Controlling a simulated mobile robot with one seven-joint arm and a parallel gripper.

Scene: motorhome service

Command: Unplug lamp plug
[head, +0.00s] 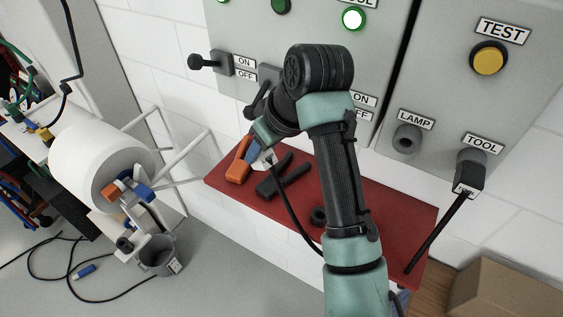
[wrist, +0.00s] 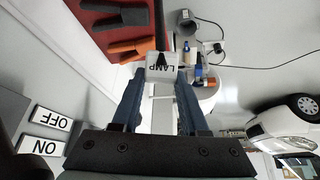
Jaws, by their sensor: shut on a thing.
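My gripper (wrist: 160,85) is shut on the lamp plug (wrist: 162,62), a block with a white face marked LAMP between two blue fingers in the wrist view. In the head view my gripper (head: 262,146) is over the left part of the red shelf, and the plug's pale face (head: 263,161) shows just below it. A black cable (head: 289,213) hangs from the plug and passes behind my arm. The lamp socket (head: 407,139) on the right grey panel is empty, well to the right of the plug.
The tool plug (head: 468,175) sits in its socket under the yellow test button (head: 488,58). The red shelf (head: 385,208) holds orange and black tools. A lever switch (head: 221,63) sticks out of the left panel.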

